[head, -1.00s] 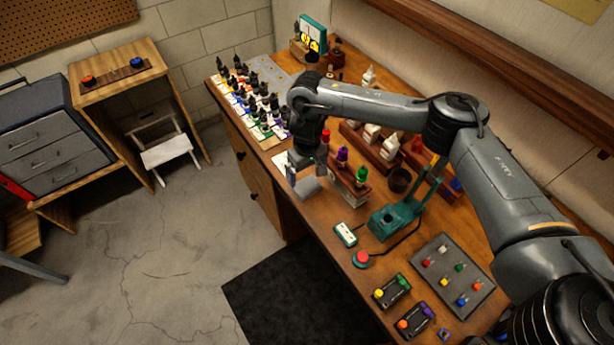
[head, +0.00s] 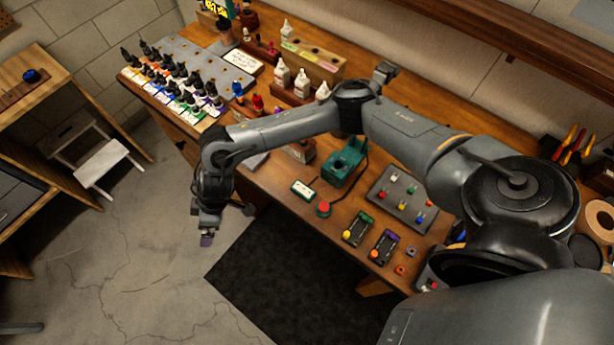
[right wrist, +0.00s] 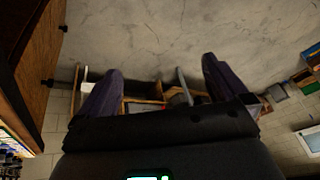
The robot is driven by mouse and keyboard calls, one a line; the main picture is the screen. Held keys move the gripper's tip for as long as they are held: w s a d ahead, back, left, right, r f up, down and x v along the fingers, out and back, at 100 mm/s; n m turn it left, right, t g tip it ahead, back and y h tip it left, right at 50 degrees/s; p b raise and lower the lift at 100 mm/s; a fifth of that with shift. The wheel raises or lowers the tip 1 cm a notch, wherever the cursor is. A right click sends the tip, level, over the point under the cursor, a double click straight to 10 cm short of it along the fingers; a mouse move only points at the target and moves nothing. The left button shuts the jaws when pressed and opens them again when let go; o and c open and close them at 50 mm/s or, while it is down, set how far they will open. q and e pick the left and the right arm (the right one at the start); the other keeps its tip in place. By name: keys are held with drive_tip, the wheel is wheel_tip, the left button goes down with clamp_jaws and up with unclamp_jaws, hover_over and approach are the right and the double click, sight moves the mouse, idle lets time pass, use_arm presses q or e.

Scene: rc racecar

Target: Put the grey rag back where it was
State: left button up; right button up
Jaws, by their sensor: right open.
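A flat grey piece that looks like the grey rag (head: 257,160) lies at the front edge of the workbench in the head view, partly hidden behind my right forearm. My right gripper (head: 228,226) hangs past the bench's front edge, over the floor, to the left of and lower in the picture than the grey piece. In the right wrist view its two fingers (right wrist: 158,70) are spread apart with nothing between them. My left gripper is not in view.
The workbench (head: 285,205) holds several dark-capped bottles (head: 185,85), a green stand (head: 345,160), a red button (head: 323,208) and a grey board with coloured knobs (head: 402,198). A white step stool (head: 100,165) stands at left. The floor around the dark mat (head: 285,285) is clear.

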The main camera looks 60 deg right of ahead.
drive_tip(key=s+a+r+t+y, duration=0.2)
drive_tip(key=s+a+r, duration=0.1)
drive_tip(key=a, duration=0.3)
drive_tip(key=s+a+r+t+y, duration=0.1)
drive_tip(key=s+a+r+t, duration=0.25)
drive_tip(key=a, duration=0.35)
drive_tip(key=s+d+f+m+g+h, duration=0.2)
drive_tip(key=s+d, duration=0.6)
drive_tip(key=d, duration=0.4)
drive_tip(key=s+d+f+m+g+h, duration=0.2)
drive_tip(key=s+d, duration=0.6)
drive_tip(key=d, duration=0.5)
drive_tip(key=f+m+h, duration=0.1)
drive_tip(key=h, duration=0.1)
drive_tip(key=shift+s+f+h, duration=0.3)
drive_tip(key=shift+h, duration=0.1)
drive_tip(key=shift+d+r+g, duration=0.1)
drive_tip(key=shift+g, duration=0.15)
wheel_tip(320, 180, up, 6)
drive_tip(key=p, duration=0.5)
drive_tip(key=shift+f+p, duration=0.2)
drive_tip(key=shift+p, duration=0.2)
